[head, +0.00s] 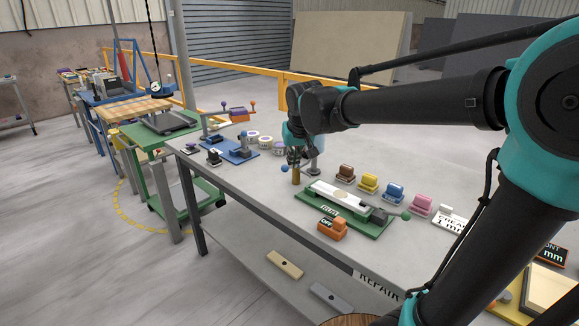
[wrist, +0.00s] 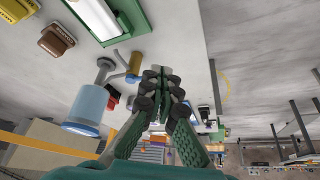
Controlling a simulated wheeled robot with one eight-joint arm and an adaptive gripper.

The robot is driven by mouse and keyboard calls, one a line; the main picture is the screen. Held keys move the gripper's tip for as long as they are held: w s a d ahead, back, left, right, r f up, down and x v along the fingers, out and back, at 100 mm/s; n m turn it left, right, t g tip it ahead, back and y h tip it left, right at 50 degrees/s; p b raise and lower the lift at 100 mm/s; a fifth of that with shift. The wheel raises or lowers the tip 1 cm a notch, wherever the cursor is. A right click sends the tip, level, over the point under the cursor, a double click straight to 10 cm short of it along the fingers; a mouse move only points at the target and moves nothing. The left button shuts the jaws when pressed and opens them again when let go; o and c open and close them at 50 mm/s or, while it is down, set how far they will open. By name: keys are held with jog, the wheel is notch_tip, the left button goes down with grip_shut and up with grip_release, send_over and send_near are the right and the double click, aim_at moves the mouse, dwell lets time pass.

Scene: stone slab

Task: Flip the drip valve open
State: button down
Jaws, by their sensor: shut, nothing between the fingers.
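The drip valve appears to be the small fitting with a blue ball-ended lever (head: 285,168) and a brass-coloured cylinder (head: 296,176) on the grey workbench. In the wrist view the blue lever (wrist: 133,79) and brass cylinder (wrist: 136,62) sit beside a pale blue bottle (wrist: 86,106) with a grey neck. The bottle shows partly behind my gripper in the head view. My gripper (wrist: 162,92) is shut and empty, its fingertips just right of the lever in the wrist view. In the head view my gripper (head: 294,152) hangs just above the fitting. I cannot tell whether it touches the lever.
A green-based fixture (head: 378,229) with a pale slab lies to the right on the bench. Several coloured stamp-like blocks, including a yellow one (head: 368,182), line up behind it. An orange block (head: 332,228) stands in front. A blue fixture (head: 230,150) is to the left.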

jog(key=w+a+f, duration=0.2)
jog(key=w+f, duration=0.5)
jog(key=shift+w+a+f, duration=0.25)
jog(key=shift+w+f, duration=0.1)
jog(key=shift+f, duration=0.05)
dwell(0.3)
jog(key=shift+a+m, duration=0.3)
